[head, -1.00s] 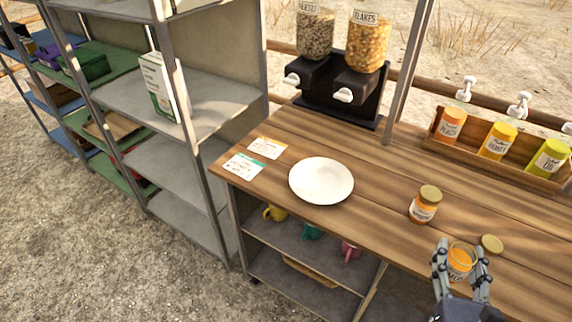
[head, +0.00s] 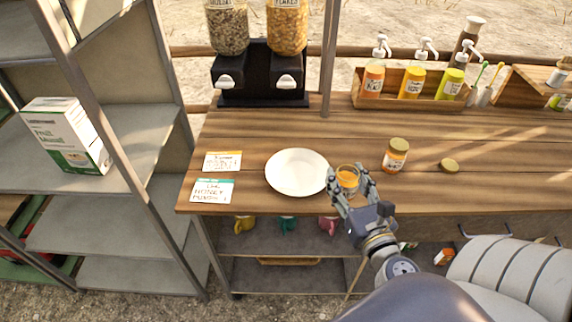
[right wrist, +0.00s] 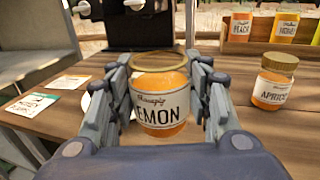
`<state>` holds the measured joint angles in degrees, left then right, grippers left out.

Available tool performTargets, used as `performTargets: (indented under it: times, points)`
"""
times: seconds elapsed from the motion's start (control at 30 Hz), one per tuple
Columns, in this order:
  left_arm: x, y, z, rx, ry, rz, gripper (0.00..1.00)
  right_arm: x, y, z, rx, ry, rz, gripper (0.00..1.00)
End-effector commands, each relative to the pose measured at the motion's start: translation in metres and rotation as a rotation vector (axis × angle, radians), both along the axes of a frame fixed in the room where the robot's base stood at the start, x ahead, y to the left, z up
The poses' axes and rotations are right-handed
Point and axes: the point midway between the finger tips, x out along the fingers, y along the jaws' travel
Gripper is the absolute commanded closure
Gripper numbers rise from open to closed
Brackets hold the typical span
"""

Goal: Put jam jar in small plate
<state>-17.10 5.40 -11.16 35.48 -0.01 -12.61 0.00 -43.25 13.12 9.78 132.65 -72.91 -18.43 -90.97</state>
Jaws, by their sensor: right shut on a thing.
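The small plate (head: 297,172) is white and empty on the wooden counter in the head view. My right gripper (head: 350,190) is shut on an open lemon jam jar (head: 347,176), just right of the plate's rim. In the right wrist view the jar (right wrist: 160,100) is upright between the fingers, its label reading "EMON", and the plate (right wrist: 86,104) is mostly hidden behind the left finger. I cannot tell whether the jar touches the counter. A capped apricot jar (head: 395,156) stands to the right, also in the right wrist view (right wrist: 273,84). My left gripper is not in view.
A loose gold lid (head: 449,165) lies right of the apricot jar. Two cards (head: 222,161) lie left of the plate. A cereal dispenser (head: 262,75) and a wooden box (head: 414,100) of pump bottles stand behind. Grey shelves (head: 100,185) are at the left.

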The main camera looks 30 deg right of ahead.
Motion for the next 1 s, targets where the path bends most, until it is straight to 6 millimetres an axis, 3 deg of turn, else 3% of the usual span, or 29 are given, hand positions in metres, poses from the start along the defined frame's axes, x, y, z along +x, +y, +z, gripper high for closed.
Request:
performTargets:
  times: [0.07,0.27,0.6,0.83,1.0]
  points:
    - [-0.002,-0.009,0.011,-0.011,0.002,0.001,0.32,0.016,0.004,0.006,-0.001,-0.007,0.004,0.88]
    - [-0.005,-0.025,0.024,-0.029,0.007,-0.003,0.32,0.056,0.014,0.001,-0.001,-0.006,0.003,0.88]
    - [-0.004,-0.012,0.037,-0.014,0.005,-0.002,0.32,0.125,0.031,-0.007,0.001,-0.004,0.002,0.88]
    - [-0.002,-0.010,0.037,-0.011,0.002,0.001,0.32,0.145,0.036,-0.013,-0.001,-0.003,0.002,0.88]
    - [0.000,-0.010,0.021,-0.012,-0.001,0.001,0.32,0.145,0.036,-0.040,0.001,0.000,0.000,0.88]
